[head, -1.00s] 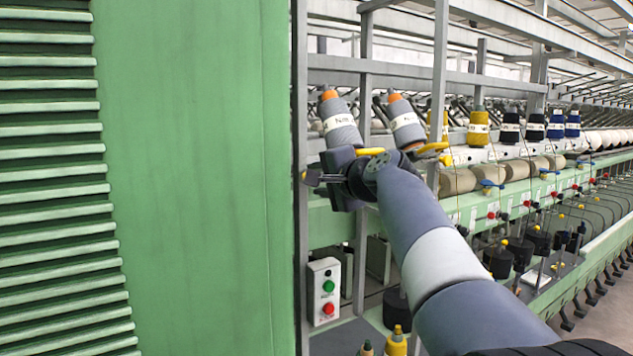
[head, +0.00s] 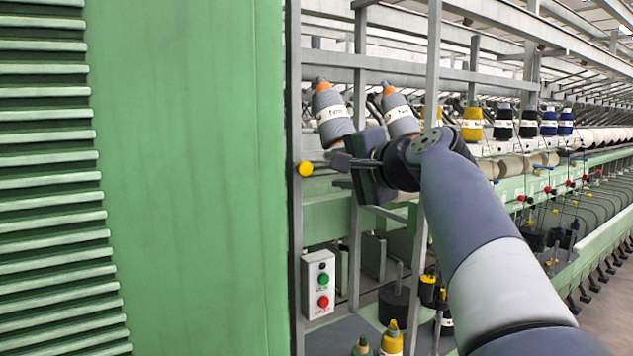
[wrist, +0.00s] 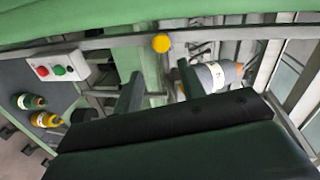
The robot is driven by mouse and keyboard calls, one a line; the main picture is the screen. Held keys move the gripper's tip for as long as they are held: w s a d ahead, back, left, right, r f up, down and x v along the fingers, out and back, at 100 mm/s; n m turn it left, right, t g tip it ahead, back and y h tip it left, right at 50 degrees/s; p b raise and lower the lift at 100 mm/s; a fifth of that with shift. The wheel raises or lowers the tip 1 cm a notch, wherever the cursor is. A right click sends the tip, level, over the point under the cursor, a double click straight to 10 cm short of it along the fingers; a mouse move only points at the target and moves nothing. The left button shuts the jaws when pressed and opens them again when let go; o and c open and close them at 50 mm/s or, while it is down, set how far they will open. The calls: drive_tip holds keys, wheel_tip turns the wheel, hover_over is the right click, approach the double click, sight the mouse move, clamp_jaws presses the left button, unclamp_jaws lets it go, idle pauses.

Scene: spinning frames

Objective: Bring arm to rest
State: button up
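My gripper (head: 335,163) is at the left end of my raised arm in the head view, pointing left toward the machine's upright post. In the wrist view its two dark fingers (wrist: 160,72) stand apart with nothing held between them. A yellow knob (head: 305,169) is on or near the post, just past the fingertips in the head view. In the wrist view the knob (wrist: 161,42) shows beyond the gap between the fingers. I cannot tell how far it is from them.
Two grey bobbins (head: 333,115) with orange tips lean behind the gripper. A green cabinet (head: 190,180) fills the left. A control box (head: 319,284) with green and red buttons hangs below. Yellow (head: 391,338) and green cones stand low. A spindle row recedes right, beside open floor (head: 610,320).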

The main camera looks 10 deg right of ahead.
sight(306, 169)
drive_tip(key=p+x, duration=0.2)
drive_tip(key=x, duration=0.8)
drive_tip(key=shift+w+p, duration=0.3)
drive_tip(key=shift+p, duration=0.1)
drive_tip(key=shift+s, duration=0.1)
